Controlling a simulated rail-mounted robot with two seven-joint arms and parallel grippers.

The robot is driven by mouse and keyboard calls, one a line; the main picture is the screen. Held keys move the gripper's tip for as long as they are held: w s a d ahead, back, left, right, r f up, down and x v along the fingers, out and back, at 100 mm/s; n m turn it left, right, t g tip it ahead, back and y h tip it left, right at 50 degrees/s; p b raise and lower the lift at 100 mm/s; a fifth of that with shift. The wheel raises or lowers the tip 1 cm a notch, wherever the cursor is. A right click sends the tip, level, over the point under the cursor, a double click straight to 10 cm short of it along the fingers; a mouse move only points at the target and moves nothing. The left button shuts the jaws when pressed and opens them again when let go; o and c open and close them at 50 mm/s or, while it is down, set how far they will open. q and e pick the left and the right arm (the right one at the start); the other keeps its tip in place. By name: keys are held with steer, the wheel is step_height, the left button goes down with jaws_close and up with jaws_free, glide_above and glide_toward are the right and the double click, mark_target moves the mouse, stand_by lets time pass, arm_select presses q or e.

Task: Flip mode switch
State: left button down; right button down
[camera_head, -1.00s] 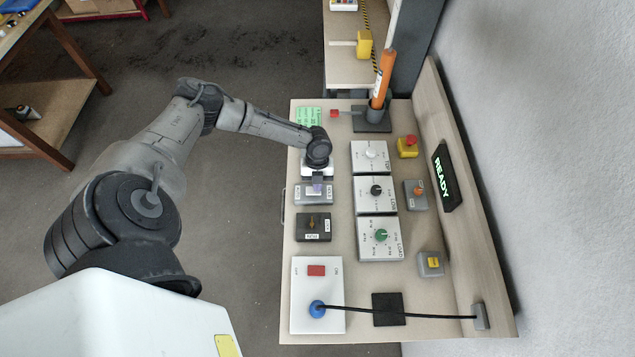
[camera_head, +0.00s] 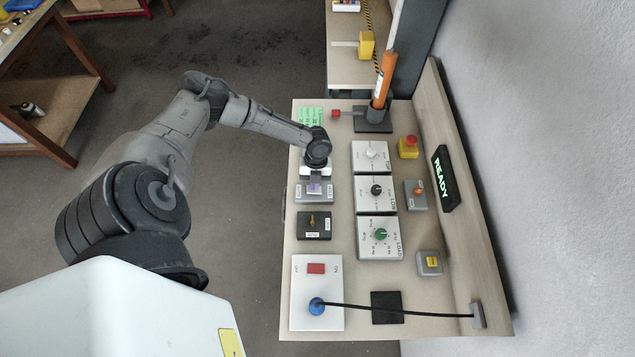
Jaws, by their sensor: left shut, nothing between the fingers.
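My left gripper (camera_head: 315,188) is shut and empty, reaching down at the grey switch box (camera_head: 301,196) near the left edge of the panel table. The gripper and wrist cover most of the top of that box, and I cannot tell whether the fingers touch its switch. Just nearer is a dark box (camera_head: 306,232) with a small orange-brown lever (camera_head: 313,221) and two white labels. The labels are too small to read, so I cannot tell which box is the mode switch. My right gripper is not in view.
Dial boxes, including one with a green knob (camera_head: 380,234), stand right of the gripper. A white plate (camera_head: 331,282) with a red switch and blue plug lies nearer.

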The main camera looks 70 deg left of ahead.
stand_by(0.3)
arm_select(q)
steer(key=r+p, duration=0.2)
steer(key=r, duration=0.1)
steer(key=r+p, duration=0.1)
steer(key=r, duration=0.1)
steer(key=shift+w+d, duration=0.1)
steer(key=shift+w, duration=0.3)
steer(key=w+b+v, duration=0.1)
steer(key=v, duration=0.8)
steer(key=shift+d+b, duration=0.2)
steer(key=shift+b, duration=0.1)
steer(key=shift+f, duration=0.1)
